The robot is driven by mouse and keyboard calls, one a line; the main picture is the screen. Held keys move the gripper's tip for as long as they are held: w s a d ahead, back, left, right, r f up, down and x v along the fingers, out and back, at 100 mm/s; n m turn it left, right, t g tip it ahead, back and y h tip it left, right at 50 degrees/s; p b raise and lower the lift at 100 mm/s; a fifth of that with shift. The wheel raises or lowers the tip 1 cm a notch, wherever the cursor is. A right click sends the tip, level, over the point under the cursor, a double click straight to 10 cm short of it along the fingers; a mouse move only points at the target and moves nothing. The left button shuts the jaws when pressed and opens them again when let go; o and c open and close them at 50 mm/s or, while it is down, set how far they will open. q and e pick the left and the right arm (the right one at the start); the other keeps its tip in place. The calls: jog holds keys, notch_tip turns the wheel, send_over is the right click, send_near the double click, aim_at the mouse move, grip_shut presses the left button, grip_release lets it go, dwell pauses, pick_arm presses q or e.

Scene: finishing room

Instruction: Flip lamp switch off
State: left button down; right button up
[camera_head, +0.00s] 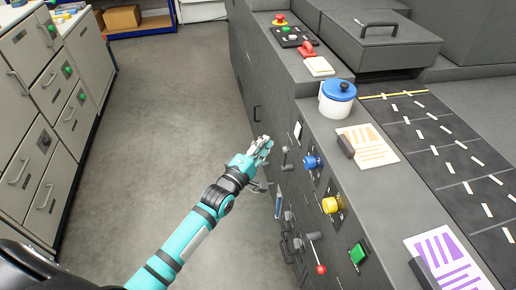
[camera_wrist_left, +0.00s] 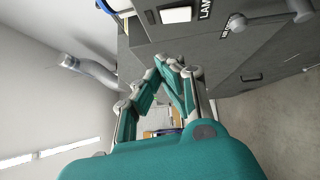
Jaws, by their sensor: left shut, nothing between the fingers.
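The lamp switch (camera_head: 298,131) is a small white rocker on the upper front face of the dark grey cabinet. In the left wrist view the white rocker (camera_wrist_left: 176,15) is at the top edge, beside a cut-off label starting "LAM". My left gripper (camera_head: 266,146), teal and grey, is just left of the switch in the head view. In the left wrist view its fingertips (camera_wrist_left: 172,62) meet, with nothing held, and there appears to be a gap between them and the switch. Whether the rocker is on or off cannot be told. My right gripper is not in view.
The panel also has grey levers, a blue knob (camera_head: 312,162), a yellow knob (camera_head: 330,205), a green button (camera_head: 358,253) and a red-tipped lever (camera_head: 320,269). A blue-lidded white pot (camera_head: 336,104) stands on top. Drawers (camera_head: 40,165) line the left; the floor between is clear.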

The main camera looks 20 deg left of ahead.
pick_arm(q)
jog(key=s+a+f+m+g+y, duration=0.1)
jog(key=s+f+m+g, duration=0.35)
jog(key=f, duration=0.75)
jog(key=s+a+f+m+g+y, duration=0.1)
jog(key=s+f+m, duration=0.1)
jog(key=s+f, duration=0.75)
jog(key=s+f+m+g, duration=0.3)
jog(key=s+f, duration=0.1)
jog(key=f, duration=1)
jog(key=s+f+m+g, duration=0.3)
jog(key=s+f, duration=0.3)
jog(key=s, duration=0.5)
jog(key=s+f+m+g+y, duration=0.1)
jog(key=s+f+m+g, duration=0.2)
jog(key=s, duration=0.9)
jog(key=s+a+f+m+g, duration=0.1)
jog(key=s+f+m+g, duration=0.2)
jog(key=s+f, duration=0.5)
jog(key=s+m, duration=0.1)
jog(key=s, duration=0.2)
jog(key=shift+s+f+y, duration=0.25)
jog(key=shift+f+y, duration=0.05)
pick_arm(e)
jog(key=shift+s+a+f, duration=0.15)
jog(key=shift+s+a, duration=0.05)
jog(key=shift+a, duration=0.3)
